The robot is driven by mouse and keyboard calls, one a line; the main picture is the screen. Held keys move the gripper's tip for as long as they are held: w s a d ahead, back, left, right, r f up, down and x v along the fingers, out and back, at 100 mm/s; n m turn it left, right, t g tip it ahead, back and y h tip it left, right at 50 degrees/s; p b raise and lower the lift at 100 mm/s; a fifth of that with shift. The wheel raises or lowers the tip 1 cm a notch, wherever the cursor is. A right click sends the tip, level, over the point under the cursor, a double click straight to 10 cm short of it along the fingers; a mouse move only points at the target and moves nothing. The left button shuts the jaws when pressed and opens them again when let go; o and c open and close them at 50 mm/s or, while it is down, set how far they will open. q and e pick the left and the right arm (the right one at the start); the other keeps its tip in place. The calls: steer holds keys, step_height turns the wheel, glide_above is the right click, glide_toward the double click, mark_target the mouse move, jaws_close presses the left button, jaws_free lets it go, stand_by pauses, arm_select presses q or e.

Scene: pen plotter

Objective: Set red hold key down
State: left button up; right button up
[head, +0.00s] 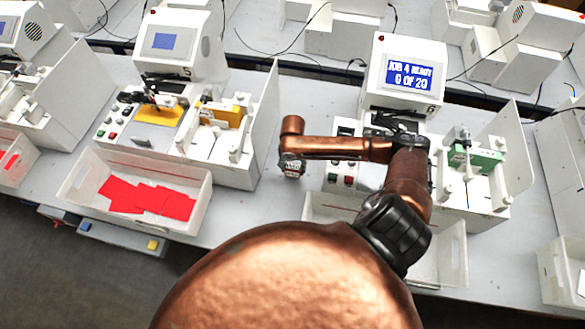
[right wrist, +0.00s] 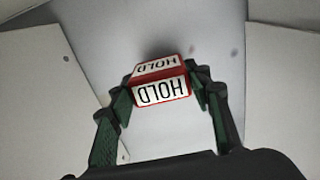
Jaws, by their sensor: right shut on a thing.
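The red hold key (right wrist: 161,80) is a small red block with white faces lettered HOLD, seen in the right wrist view. My right gripper (right wrist: 165,95) is shut on it, with a green-padded finger on each side. Grey bench surface shows behind the key, and I cannot tell whether the key touches it. In the head view my right gripper (head: 291,166) points down over the bench, in the gap between two plotter stations. The key cannot be made out clearly there. My left gripper is not in view.
The station on the right has a screen (head: 409,75) reading "JOB 4 READY, 0 OF 20" and a green block (head: 476,157). The left station has a yellow block (head: 222,114) and a white bin (head: 80,182) with red sheets (head: 150,199). Bare bench (head: 262,205) lies between them.

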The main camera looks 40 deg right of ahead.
steer(key=o, duration=1.1)
steer(key=shift+f, duration=0.1)
step_height(320, 180, up, 12)
steer(key=shift+p, duration=0.35)
